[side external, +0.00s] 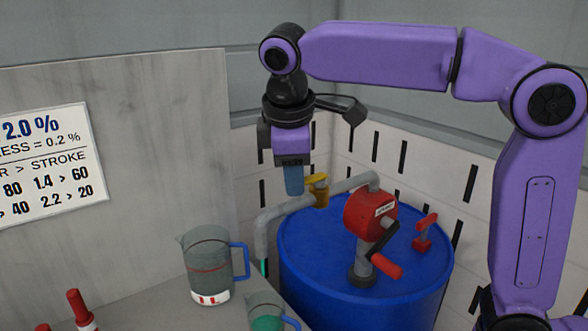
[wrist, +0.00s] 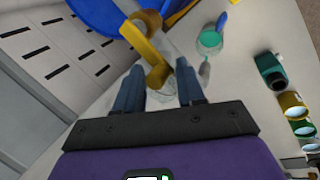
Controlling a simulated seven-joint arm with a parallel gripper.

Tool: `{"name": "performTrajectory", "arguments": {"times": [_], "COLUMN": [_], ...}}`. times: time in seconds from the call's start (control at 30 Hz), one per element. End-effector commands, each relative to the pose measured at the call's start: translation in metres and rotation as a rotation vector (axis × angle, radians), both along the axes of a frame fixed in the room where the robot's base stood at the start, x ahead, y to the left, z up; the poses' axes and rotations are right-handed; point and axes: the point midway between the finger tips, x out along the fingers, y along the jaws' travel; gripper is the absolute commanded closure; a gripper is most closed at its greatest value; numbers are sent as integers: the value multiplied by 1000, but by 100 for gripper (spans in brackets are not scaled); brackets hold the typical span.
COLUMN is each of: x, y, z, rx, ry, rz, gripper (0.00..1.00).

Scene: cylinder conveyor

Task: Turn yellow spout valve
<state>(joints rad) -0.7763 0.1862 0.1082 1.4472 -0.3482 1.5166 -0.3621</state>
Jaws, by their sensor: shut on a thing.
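The yellow spout valve (side external: 319,192) sits on the grey spout pipe (side external: 262,240) beside the blue drum. My gripper (side external: 294,190) points down at the valve's left side. In the wrist view, the valve's yellow handle (wrist: 157,76) lies between the two blue fingertips of my gripper (wrist: 159,75). My gripper is shut on this handle. The exact contact points are hard to see, and in the side view the fingers hide part of the handle.
A clear jug with a blue handle (side external: 208,262) and a jug of green liquid (side external: 266,322) stand on the bench, below and left of my gripper.

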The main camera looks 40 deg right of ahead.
Motion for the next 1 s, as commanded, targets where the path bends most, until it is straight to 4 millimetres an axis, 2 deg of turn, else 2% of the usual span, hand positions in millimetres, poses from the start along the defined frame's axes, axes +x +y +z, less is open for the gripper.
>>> {"name": "performTrajectory", "arguments": {"times": [1.0], "x": [-27], "y": [-6], "z": [0], "rx": [-4], "ry": [2], "rz": [-3], "gripper": [74]}}
